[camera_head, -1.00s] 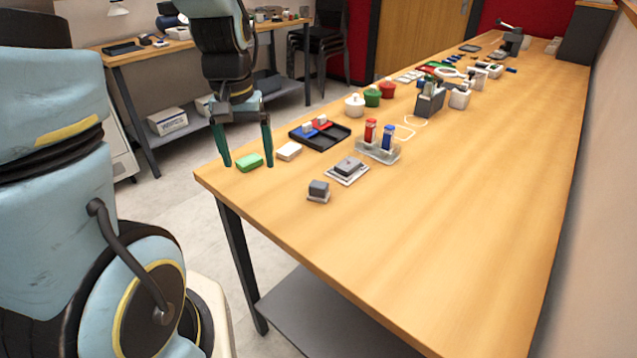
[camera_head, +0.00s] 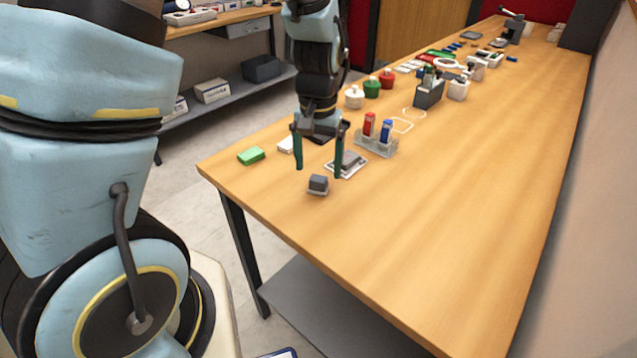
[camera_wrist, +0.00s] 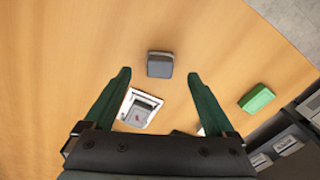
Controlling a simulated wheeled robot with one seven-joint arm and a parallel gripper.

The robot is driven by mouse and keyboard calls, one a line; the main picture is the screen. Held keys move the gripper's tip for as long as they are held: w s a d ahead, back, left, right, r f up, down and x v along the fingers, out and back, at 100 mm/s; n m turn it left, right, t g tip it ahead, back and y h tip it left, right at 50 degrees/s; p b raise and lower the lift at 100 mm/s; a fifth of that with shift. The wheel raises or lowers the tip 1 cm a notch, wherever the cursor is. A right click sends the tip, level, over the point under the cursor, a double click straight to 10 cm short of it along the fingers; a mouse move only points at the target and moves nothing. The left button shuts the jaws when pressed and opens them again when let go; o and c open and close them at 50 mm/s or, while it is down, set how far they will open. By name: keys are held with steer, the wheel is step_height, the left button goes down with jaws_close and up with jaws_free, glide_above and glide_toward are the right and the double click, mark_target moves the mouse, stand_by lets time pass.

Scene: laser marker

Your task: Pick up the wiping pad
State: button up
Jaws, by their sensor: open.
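The wiping pad appears to be the small dark grey block on a pale base (camera_head: 318,184), near the front left part of the wooden table. It also shows in the wrist view (camera_wrist: 160,64), just ahead of the fingertips and roughly centred between them. My gripper (camera_head: 318,173) is open and empty, pointing down with its two green fingers above and slightly behind the pad. In the wrist view my gripper (camera_wrist: 158,75) has its fingers wide apart, with the pad narrower than the gap. No contact shows.
A green block (camera_head: 251,156) lies to the left, near the table edge. A grey item on a white plate (camera_head: 349,162) sits close behind the right finger. A clear holder with red and blue bottles (camera_head: 376,142) stands farther back. The table's right side is bare.

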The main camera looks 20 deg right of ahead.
mark_target(319, 178)
steer(key=shift+d+f+p, duration=0.1)
steer(key=shift+f+p, duration=0.7)
steer(key=shift+f, duration=1.7)
steer(key=shift+c, duration=0.3)
jaws_close()
